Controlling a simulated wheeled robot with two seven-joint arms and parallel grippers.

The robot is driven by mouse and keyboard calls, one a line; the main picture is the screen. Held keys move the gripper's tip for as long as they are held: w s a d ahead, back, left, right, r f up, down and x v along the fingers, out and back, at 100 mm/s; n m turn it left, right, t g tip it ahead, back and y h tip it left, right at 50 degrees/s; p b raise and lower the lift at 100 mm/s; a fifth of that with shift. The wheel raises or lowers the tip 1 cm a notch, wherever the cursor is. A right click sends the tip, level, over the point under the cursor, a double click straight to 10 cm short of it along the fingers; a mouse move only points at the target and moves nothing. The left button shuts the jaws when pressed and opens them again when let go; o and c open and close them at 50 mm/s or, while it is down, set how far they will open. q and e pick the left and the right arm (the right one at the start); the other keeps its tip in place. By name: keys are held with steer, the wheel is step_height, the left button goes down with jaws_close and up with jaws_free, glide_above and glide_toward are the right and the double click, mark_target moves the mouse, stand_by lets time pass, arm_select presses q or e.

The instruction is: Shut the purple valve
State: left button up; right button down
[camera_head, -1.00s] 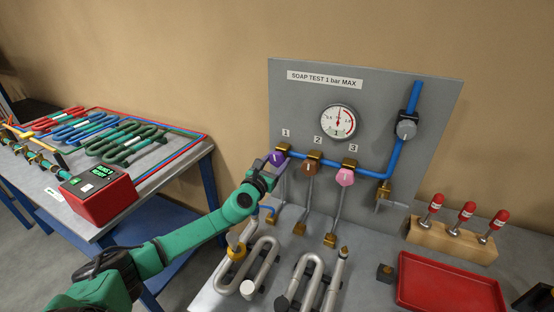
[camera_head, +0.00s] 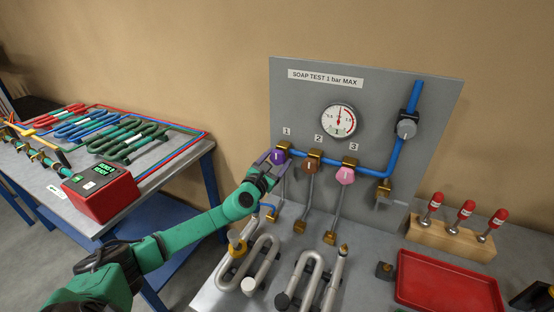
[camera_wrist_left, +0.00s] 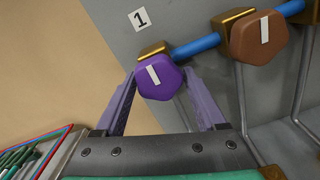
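The purple valve (camera_head: 281,156) is a faceted knob with a white mark, on the blue pipe under label 1. My left gripper (camera_head: 276,161) is at it, its lilac fingers apart. In the left wrist view the purple valve (camera_wrist_left: 159,77) sits between the two fingertips (camera_wrist_left: 160,80), one on each side. The fingers look open around it, with hardly any gap at the sides; firm contact cannot be made out. The knob's back is hidden. My right gripper is not in view.
A brown valve (camera_head: 312,163) and a pink valve (camera_head: 345,176) sit to the right on the same pipe. A gauge (camera_head: 338,120) is on the grey panel above. Bent metal coils (camera_head: 262,262) lie below, near my left arm. A red tray (camera_head: 448,283) is at the right.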

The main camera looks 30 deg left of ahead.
arm_select(q)
steer(key=shift+o, duration=0.6)
steer(key=s, duration=1.4)
steer(key=shift+s+d, duration=0.3)
steer(key=shift+d, duration=0.15)
